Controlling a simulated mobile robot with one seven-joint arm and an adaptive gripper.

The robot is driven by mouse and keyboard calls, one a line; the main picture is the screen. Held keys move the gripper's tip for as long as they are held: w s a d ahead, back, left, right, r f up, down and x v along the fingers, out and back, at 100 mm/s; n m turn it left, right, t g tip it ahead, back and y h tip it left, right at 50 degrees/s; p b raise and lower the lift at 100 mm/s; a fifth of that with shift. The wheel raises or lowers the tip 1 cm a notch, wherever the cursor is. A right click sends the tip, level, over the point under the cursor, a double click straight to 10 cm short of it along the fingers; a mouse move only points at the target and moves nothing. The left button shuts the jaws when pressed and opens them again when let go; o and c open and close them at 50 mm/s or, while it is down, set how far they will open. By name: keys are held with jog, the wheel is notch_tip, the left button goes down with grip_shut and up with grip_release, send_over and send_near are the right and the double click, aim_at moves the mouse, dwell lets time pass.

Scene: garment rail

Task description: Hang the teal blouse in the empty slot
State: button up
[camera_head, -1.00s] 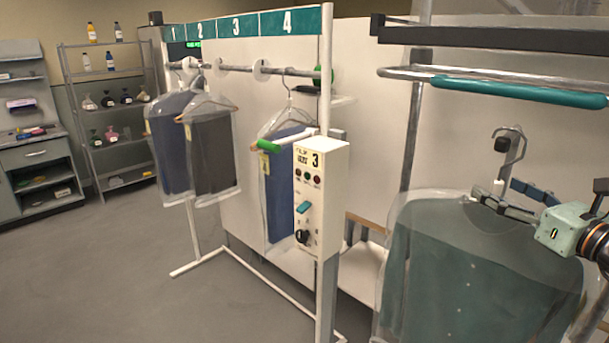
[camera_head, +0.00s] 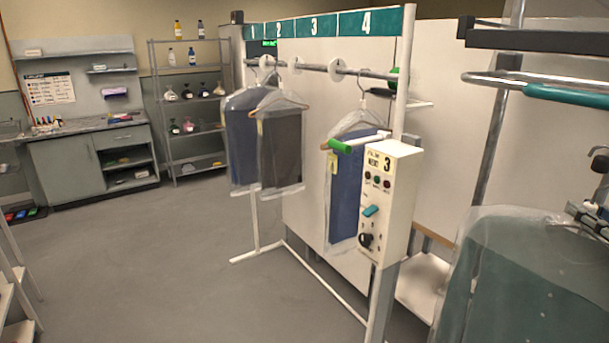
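The teal blouse (camera_head: 520,285) hangs in a clear bag at the right edge, partly cut off. A hanger hook (camera_head: 598,152) shows above it. My gripper (camera_head: 590,215) is at the right edge by the top of the blouse, mostly out of frame; its grip on the hanger cannot be made out. The slot rail (camera_head: 318,67) runs under a teal sign numbered 1 to 4 (camera_head: 315,27). Two dark bagged garments (camera_head: 241,145) (camera_head: 281,150) hang at its left, and a blue one (camera_head: 345,195) at its right. The rail between white discs below number 3 is bare.
A white control box (camera_head: 385,200) showing 3 stands on the rail's near post, with a green-tipped bar (camera_head: 340,146) sticking out left. A metal bar with a teal sleeve (camera_head: 570,95) is at upper right. Shelves (camera_head: 190,100) and a cabinet (camera_head: 95,165) stand behind.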

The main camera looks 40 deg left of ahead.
aim_at(597, 192)
grip_shut()
jog(key=shift+r, duration=0.2)
jog(key=shift+r+p, duration=1.1)
jog(key=shift+r, duration=0.35)
jog(key=shift+d, duration=0.1)
